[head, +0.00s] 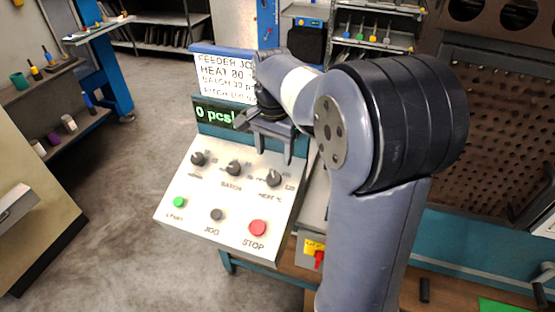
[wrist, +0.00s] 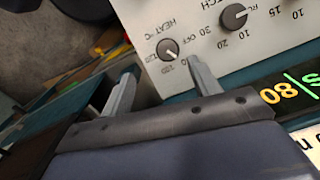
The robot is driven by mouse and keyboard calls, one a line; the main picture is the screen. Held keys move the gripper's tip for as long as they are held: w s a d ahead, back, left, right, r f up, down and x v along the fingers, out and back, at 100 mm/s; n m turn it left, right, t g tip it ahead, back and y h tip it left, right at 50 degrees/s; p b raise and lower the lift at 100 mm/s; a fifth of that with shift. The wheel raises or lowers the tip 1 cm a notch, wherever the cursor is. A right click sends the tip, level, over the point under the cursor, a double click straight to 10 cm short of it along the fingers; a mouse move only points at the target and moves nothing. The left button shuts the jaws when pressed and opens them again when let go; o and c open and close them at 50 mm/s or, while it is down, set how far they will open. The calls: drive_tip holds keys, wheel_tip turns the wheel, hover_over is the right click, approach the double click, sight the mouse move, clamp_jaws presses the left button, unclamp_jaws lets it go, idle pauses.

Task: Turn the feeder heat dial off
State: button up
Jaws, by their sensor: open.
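The heat dial (head: 273,178) is a dark round knob at the right of the row of knobs on the feeder panel (head: 185,220), with a HEAT label below it. It also shows upside down in the wrist view (wrist: 167,50), with small numbers around it. I cannot tell its exact setting. My gripper (head: 275,150) is open and empty, its two fingers hanging over the upper right of the panel, behind the heat dial and apart from it. In the wrist view the fingertips (wrist: 163,70) lie close to the dial's image, one on each side.
The batch dial (head: 233,168) is left of the heat dial. A red STOP button (head: 257,228), grey JOG button (head: 216,214) and green button (head: 180,202) sit in front. A green display (head: 214,113) and job sign (head: 222,75) stand behind. A yellow-labelled red switch (head: 319,258) is at right.

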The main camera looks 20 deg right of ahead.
sight(274, 177)
drive_tip(key=shift+m, duration=0.3)
drive_tip(key=f, duration=0.3)
drive_tip(key=w+f, duration=0.1)
drive_tip(key=f, duration=0.6)
drive_tip(key=shift+w+d+f, duration=0.15)
drive_tip(key=shift+w+f, duration=0.15)
drive_tip(key=shift+w, duration=0.05)
drive_tip(key=shift+c, duration=0.6)
drive_tip(key=c, duration=0.9)
drive_tip(key=shift+o, duration=0.2)
